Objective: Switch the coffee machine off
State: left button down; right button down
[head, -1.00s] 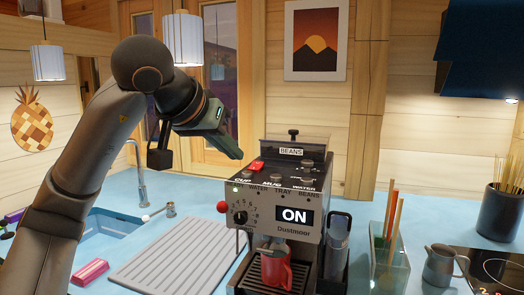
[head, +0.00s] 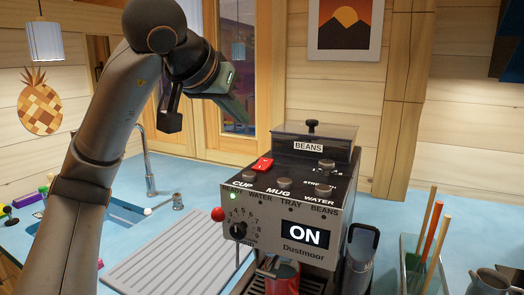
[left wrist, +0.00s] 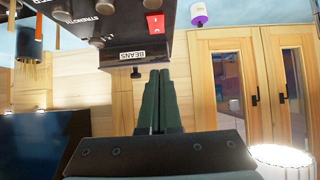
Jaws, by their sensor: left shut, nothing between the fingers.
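The coffee machine (head: 300,215) stands on the blue counter, and its display (head: 305,235) reads ON. A red rocker switch (head: 262,165) sits on its top panel at the left, near the CUP knob; it also shows in the left wrist view (left wrist: 154,22). A small green light (head: 233,196) glows on the front. A red mug (head: 283,278) stands under the spout, partly cut off. My left gripper (head: 243,118) is shut and empty, above and apart from the switch. Its closed fingers (left wrist: 160,75) show in the left wrist view. My right gripper is not in view.
The bean hopper (head: 312,142) rises at the machine's back. A ribbed drainboard (head: 170,255) and a sink tap (head: 150,170) are to the left. A glass holder with sticks (head: 425,262) and a metal pitcher (head: 490,282) stand at the right.

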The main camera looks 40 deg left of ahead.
pick_arm(q)
send_over(261, 164)
jog(key=s, duration=0.1)
notch_tip(261, 164, down, 6)
notch_tip(261, 164, down, 2)
jog(key=shift+w+f+b, duration=0.15)
jog(key=shift+f+b, duration=0.1)
jog(key=shift+b, duration=0.1)
jog(key=shift+w+f, duration=0.1)
jog(key=shift+f, duration=0.6)
jog(key=shift+w+f, duration=0.2)
jog(key=shift+f, duration=0.1)
jog(key=shift+a+r, duration=0.1)
